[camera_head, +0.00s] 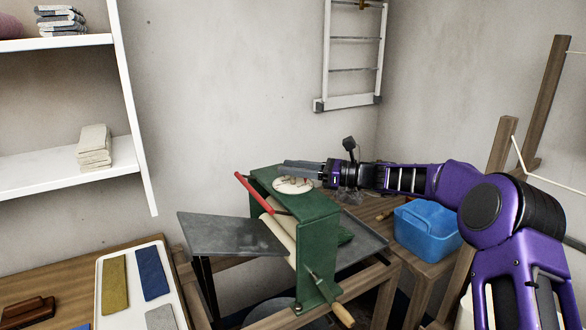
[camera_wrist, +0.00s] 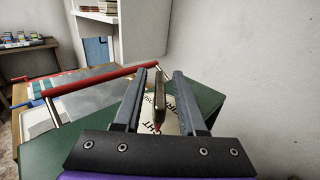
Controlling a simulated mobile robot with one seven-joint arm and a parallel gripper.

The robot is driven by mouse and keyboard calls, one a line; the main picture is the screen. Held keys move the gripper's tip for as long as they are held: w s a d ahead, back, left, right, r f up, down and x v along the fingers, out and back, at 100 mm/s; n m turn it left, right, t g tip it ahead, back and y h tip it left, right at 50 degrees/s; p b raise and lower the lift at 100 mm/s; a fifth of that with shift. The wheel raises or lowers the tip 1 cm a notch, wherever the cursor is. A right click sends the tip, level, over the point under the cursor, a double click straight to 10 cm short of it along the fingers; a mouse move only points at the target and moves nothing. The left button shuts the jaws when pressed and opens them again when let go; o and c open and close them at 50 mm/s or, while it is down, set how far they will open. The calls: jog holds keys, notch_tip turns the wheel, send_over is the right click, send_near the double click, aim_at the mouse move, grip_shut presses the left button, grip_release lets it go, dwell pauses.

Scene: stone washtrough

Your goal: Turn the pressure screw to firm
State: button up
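The green wringer (camera_head: 315,222) stands on a wooden frame, with cream rollers (camera_head: 280,232) between its sides. On its top lies a round cream dial (camera_head: 293,186), which carries black lettering in the wrist view (camera_wrist: 172,122); the letters are only partly legible. The pressure screw's narrow metal handle (camera_wrist: 160,95), with a red pointed tip over the dial, stands between my fingers in the wrist view. My gripper (camera_wrist: 160,85) is open, with a visible gap on each side of the handle. In the head view my gripper (camera_head: 300,167) is just above the dial, hiding part of the screw.
A red bar (camera_head: 262,193) crosses the wringer close to my fingers. A grey board (camera_head: 230,234) sticks out at the left, and a wooden-handled crank (camera_head: 342,314) at the lower front. A blue tub (camera_head: 427,230) stands right, below my arm. A white tray (camera_head: 166,270) holds cloths.

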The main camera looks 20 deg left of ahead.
grip_shut()
jog(key=shift+r+n+g+p, duration=0.35)
jog(key=shift+g+p, duration=0.15)
jog(key=shift+p, duration=0.5)
jog(key=shift+w+a+n+g+p, duration=0.1)
jog(key=shift+n+g+p, duration=0.15)
jog(key=shift+g+p, duration=0.4)
jog(key=shift+f+n+g+h+p, duration=0.15)
jog(key=shift+n+g+h+p, duration=0.35)
jog(key=shift+n+g+p, duration=0.6)
jog(key=shift+f+g, duration=0.1)
jog(key=shift+g, duration=0.15)
jog(key=shift+o, duration=0.9)
grip_release()
jog(key=shift+f, duration=0.1)
